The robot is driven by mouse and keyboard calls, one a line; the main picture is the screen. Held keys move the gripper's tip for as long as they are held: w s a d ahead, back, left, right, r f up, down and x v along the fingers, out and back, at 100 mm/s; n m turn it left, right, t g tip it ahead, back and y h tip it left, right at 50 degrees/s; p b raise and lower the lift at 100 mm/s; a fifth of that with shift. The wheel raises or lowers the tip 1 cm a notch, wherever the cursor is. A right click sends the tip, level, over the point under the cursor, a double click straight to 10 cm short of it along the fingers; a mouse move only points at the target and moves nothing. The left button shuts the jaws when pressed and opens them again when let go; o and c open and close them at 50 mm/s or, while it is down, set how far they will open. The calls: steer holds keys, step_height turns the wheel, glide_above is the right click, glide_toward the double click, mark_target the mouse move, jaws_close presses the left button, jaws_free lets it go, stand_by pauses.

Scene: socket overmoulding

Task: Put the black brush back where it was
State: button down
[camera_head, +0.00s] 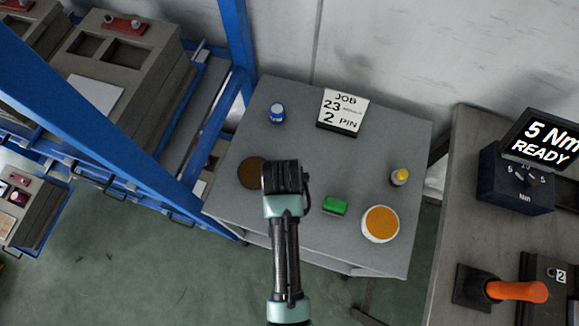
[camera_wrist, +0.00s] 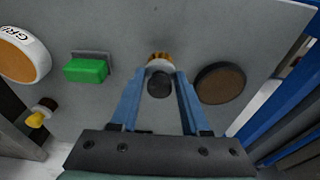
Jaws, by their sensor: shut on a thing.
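My gripper (camera_head: 284,176) is above the left part of the grey table, just right of the round brown disc (camera_head: 250,172). In the wrist view its two blue fingers (camera_wrist: 160,74) are shut on the black brush (camera_wrist: 159,85), whose round black end faces the camera, with a tan and white part beyond it. I cannot tell whether the brush touches the table. In the head view the gripper hides the brush. In the wrist view the brown disc (camera_wrist: 220,83) lies just right of the fingers, apart from the brush.
On the table (camera_head: 300,250) are a green block (camera_head: 335,206), a white tub with orange top (camera_head: 380,224), a yellow-capped bottle (camera_head: 399,177), a blue-and-white can (camera_head: 277,114) and a job sign (camera_head: 343,112). A blue rack post (camera_head: 237,40) stands left. The table's middle is clear.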

steer(key=shift+f, duration=0.95)
steer(key=shift+f, duration=0.15)
steer(key=shift+c, duration=1.9)
jaws_free()
